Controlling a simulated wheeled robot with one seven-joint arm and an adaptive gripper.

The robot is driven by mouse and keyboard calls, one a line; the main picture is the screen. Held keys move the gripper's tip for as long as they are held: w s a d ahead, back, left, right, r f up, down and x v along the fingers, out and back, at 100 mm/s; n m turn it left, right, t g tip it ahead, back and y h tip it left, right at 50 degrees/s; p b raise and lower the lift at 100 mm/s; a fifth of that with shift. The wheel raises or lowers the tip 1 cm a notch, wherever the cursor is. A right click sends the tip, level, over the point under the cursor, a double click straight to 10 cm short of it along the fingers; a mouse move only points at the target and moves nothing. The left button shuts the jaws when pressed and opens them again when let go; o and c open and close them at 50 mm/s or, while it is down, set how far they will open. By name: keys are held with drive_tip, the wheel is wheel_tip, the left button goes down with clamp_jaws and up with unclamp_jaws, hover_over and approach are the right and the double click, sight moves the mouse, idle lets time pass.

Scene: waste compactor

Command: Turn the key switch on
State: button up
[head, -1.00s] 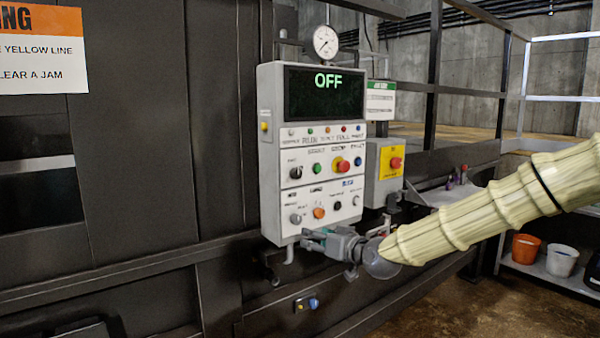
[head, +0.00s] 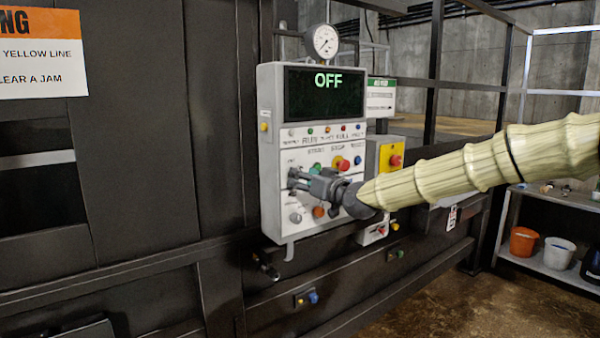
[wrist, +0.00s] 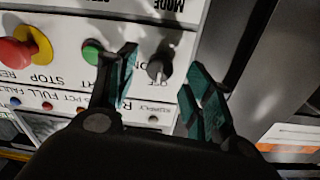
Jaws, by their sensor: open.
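The key switch (wrist: 158,68) is a dark round knob with a pale key or lever on the white control panel (head: 270,190). It shows between my fingers in the wrist view, near a partly hidden label; in the head view my gripper mostly covers it. My gripper (head: 296,179) is open at the left of the panel's button rows. In the wrist view, its green-padded fingers (wrist: 160,76) stand on either side of the switch. I cannot tell whether they touch it. The panel's display (head: 325,93) reads OFF in green.
Beside the switch are a green button (wrist: 91,52) and a red stop button on yellow (wrist: 18,52). A grey knob (head: 295,218) and an orange knob (head: 318,212) lie below my gripper. A yellow box with a red button (head: 394,160) stands right of the panel.

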drive_tip(key=shift+p+x, duration=0.35)
drive_tip(key=shift+x, duration=1.05)
drive_tip(key=c, duration=1)
